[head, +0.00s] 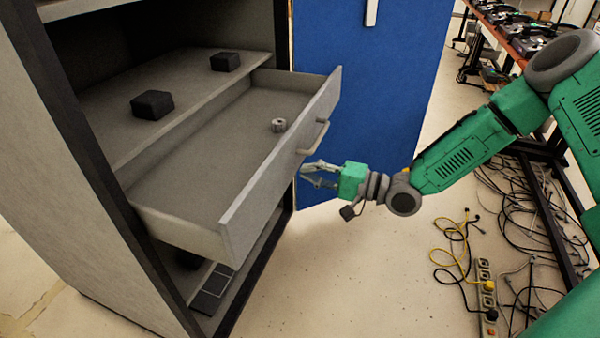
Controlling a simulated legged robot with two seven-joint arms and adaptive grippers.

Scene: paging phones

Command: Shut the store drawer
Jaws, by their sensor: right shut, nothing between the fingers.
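The store drawer (268,172) is pulled well out of a grey cabinet. It is a wide grey tray with a bar handle (314,137) on its front panel. A small grey ring-shaped piece (279,125) lies inside it near the front. My right gripper (305,174) is at the drawer's front, just below the handle, with its fingertips close to the panel. I cannot tell whether they touch it. The gripper is shut and holds nothing. My left gripper is not in view.
A blue cabinet door (362,90) stands open behind my right gripper. Two dark blocks (152,105) (225,62) sit on the shelf above the drawer. Cables and a power strip (485,290) lie on the floor at right. The floor in front of the drawer is clear.

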